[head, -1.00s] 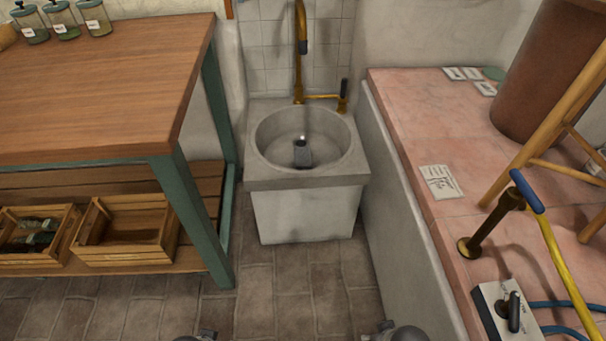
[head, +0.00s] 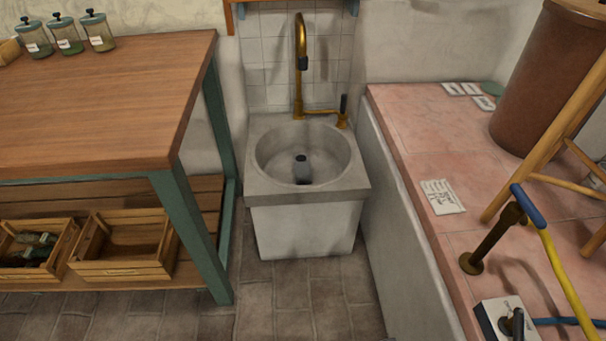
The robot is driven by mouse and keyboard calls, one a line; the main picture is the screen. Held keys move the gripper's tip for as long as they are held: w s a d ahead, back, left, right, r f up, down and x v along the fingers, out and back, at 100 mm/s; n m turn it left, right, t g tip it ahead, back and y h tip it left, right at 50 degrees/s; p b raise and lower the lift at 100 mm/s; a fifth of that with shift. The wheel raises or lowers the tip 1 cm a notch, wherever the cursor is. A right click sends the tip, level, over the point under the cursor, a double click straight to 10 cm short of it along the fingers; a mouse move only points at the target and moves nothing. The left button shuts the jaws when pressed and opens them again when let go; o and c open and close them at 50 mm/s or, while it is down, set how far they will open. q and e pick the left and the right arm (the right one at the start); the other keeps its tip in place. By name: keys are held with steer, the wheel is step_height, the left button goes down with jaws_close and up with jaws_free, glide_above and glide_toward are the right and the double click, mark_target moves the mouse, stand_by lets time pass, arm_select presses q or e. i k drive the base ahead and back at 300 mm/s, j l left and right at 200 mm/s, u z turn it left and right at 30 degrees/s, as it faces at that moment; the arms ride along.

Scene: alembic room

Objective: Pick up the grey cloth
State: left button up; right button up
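I cannot make out a grey cloth for certain. A small dark grey object (head: 302,170) is inside the round basin of the stone sink (head: 258,185), below the brass tap (head: 299,80). It is too small to tell what it is. Neither of my grippers is in view.
A wooden table (head: 100,95) with green legs stands at left, with jars (head: 68,36) on top and crates (head: 122,245) on its lower shelf. Brick floor (head: 290,300) before the sink is clear.

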mark_target(303, 176)
steer(key=i+j+z, duration=0.4)
steer(key=z, duration=3.65)
steer(key=i+l+z, duration=0.15)
steer(key=z, duration=0.3)
steer(key=i+z, duration=0.3)
steer(key=z, duration=0.15)
steer(key=k, duration=0.35)
steer(key=j, duration=0.05)
